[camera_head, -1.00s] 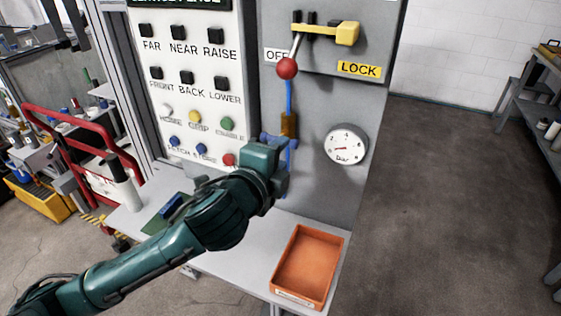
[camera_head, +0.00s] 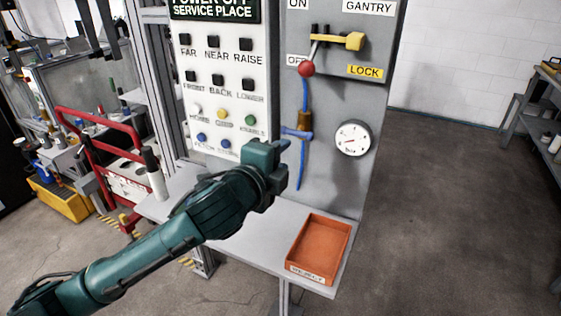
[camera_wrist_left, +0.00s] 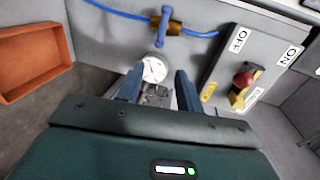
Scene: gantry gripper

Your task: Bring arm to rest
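My left arm comes in from the left in the head view, and its gripper (camera_head: 279,163) is in front of the control panel, left of and below the blue-handled valve (camera_head: 304,120). In the left wrist view its two fingers (camera_wrist_left: 158,90) stand apart with nothing between them. The red-knobbed lever (camera_head: 306,69) points down at OFF, with a yellow lock piece (camera_head: 345,41) beside it. The lever's red knob also shows in the wrist view (camera_wrist_left: 243,79). My right gripper is not in view.
A round gauge (camera_head: 352,139) is right of the valve. An orange reject tray (camera_head: 305,271) sits on the grey shelf (camera_head: 262,238) below. A button panel (camera_head: 214,105) is behind the arm. A red cart frame (camera_head: 100,160) stands at left. The floor at right is clear.

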